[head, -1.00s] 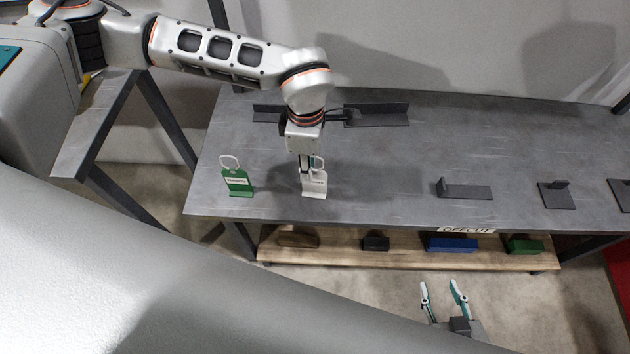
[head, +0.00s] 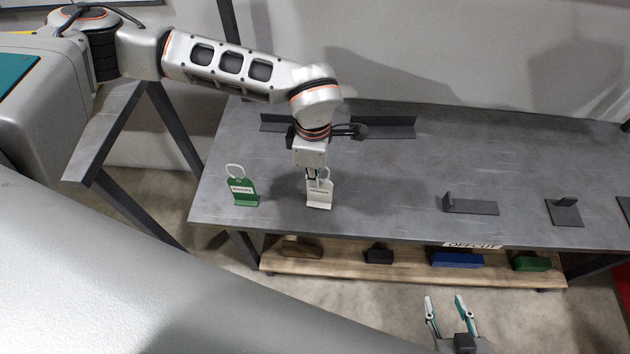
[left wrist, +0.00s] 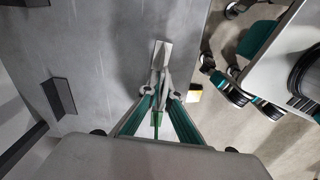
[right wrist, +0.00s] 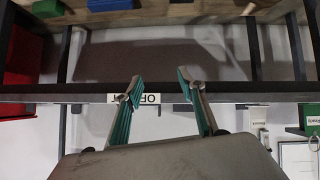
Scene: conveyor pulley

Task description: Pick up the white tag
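The white tag (head: 319,192) stands upright on the grey table (head: 390,180), with its loop at the top. My left gripper (head: 315,176) points down at its upper part. In the left wrist view the fingers (left wrist: 160,88) come together at the white tag (left wrist: 162,55) and look shut on it; they hide part of it. The tag's foot still appears to be on the table. My right gripper (head: 449,304) is open and empty in front of the table; its fingers are spread in the right wrist view (right wrist: 160,82).
A green tag (head: 242,190) stands left of the white tag. Dark brackets (head: 470,206) stand to the right, and dark angle pieces (head: 385,127) lie behind my left gripper.

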